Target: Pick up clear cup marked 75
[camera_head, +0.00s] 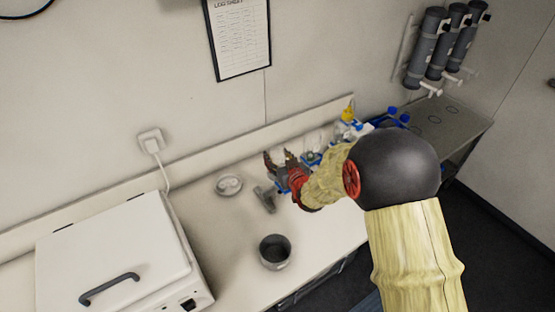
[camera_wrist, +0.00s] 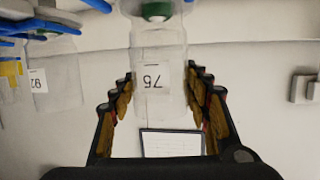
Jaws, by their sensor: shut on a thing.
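The clear cup marked 75 (camera_wrist: 158,50) is between the fingers of my gripper (camera_wrist: 160,105) in the wrist view. Its label shows upside down there, and a green and white part shows at the picture's top edge. My gripper is shut on this cup. In the head view my gripper (camera_head: 279,168) is over the counter at the back, and the cup cannot be made out clearly there.
Another clear cup marked 92 (camera_wrist: 52,85) is at the left in the wrist view, near blue items. A grey pot (camera_head: 274,252), a round dish (camera_head: 229,186) and a white lidded box (camera_head: 115,260) stand on the counter (camera_head: 225,235).

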